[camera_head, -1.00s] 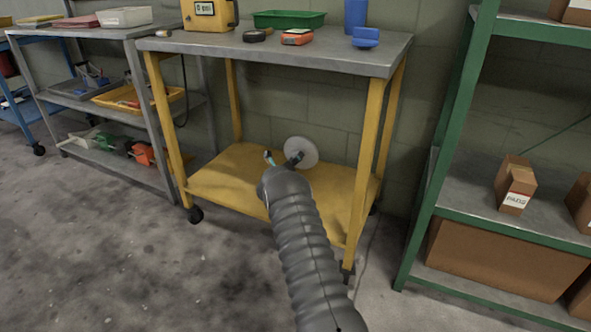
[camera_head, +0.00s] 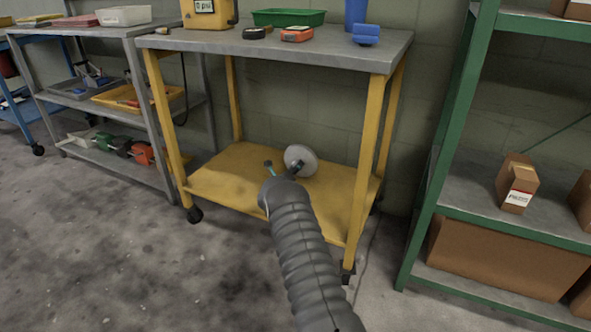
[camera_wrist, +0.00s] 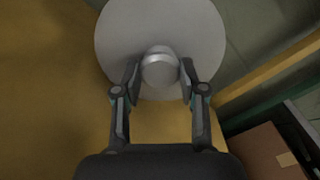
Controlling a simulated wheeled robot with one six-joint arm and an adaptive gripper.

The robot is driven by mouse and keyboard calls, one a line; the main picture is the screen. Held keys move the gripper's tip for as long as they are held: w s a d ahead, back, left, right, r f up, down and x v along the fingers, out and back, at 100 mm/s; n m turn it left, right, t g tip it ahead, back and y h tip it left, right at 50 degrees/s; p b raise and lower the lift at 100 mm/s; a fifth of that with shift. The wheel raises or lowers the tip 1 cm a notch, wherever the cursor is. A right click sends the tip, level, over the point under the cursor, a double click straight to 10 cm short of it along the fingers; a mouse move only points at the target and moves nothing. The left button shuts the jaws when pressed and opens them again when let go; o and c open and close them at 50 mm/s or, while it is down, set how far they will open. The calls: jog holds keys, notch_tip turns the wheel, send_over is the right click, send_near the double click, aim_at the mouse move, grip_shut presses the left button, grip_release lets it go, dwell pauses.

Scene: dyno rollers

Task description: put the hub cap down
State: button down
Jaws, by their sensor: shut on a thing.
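The hub cap (camera_head: 301,160) is a pale grey round disc above the yellow lower shelf (camera_head: 228,180) of the cart. In the wrist view the hub cap (camera_wrist: 118,38) has a raised round knob at its centre. My gripper (camera_head: 283,168) reaches in over the shelf, and its fingers (camera_wrist: 160,74) are shut on that knob from both sides. The disc looks tilted in the head view. I cannot tell whether its edge touches the shelf. The disc's underside is hidden.
The cart's grey top (camera_head: 290,48) overhangs the lower shelf, with yellow legs (camera_head: 368,160) at the corners. The shelf around the hub cap is bare. A green rack (camera_head: 452,150) with cardboard boxes (camera_head: 516,183) stands at the right.

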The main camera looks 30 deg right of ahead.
jog(key=shift+f, duration=0.25)
jog(key=c, duration=0.7)
grip_release()
jog(key=shift+o, duration=0.2)
jog(key=shift+r, duration=0.1)
